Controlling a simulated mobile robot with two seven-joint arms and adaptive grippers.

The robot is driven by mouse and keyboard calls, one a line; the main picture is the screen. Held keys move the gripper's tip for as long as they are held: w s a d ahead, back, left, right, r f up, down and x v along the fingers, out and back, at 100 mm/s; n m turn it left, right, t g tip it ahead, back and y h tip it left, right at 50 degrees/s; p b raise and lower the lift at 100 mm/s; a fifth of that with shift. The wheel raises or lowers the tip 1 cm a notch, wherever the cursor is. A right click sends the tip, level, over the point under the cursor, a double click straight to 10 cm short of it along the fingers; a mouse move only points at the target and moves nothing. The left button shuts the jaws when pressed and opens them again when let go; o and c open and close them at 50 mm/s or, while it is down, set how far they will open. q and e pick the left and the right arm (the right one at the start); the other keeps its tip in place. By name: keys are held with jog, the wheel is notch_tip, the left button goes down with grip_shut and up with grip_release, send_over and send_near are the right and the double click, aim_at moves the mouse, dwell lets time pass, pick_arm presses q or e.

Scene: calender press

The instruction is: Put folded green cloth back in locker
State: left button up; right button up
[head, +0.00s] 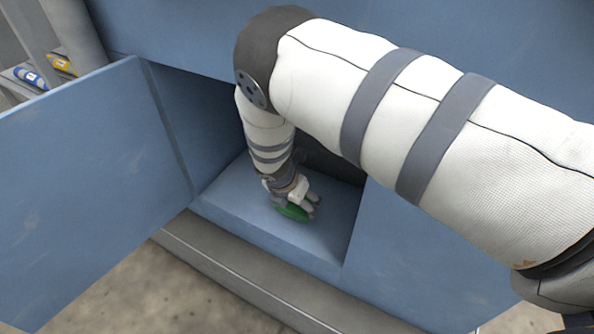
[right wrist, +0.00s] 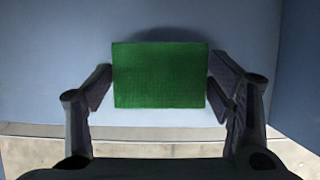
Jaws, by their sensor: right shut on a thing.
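The folded green cloth (head: 291,212) is inside the open blue locker (head: 237,207), close above or on its floor; I cannot tell which. My right gripper (head: 297,203) reaches into the locker and is shut on the cloth. In the right wrist view the cloth (right wrist: 160,75) is a flat green rectangle between the two fingers of the right gripper (right wrist: 160,84). The locker door (head: 90,190) stands open to the left. My left gripper is not in view.
A grey ledge (head: 250,275) runs below the locker opening. Blue panel surrounds the opening above and to the right. At the top left, a blue and white item (head: 30,77) and a yellow item (head: 62,64) lie on a rack.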

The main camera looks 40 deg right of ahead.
aim_at(295, 206)
jog(key=f, duration=0.2)
jog(key=f+b, duration=0.1)
jog(key=shift+s+d+f, duration=0.1)
jog(key=shift+s+f, duration=0.1)
jog(key=shift+f, duration=0.15)
jog(key=shift+w, duration=0.1)
jog(key=shift+c, duration=0.5)
jog(key=shift+f, duration=0.1)
jog(key=o, duration=1.2)
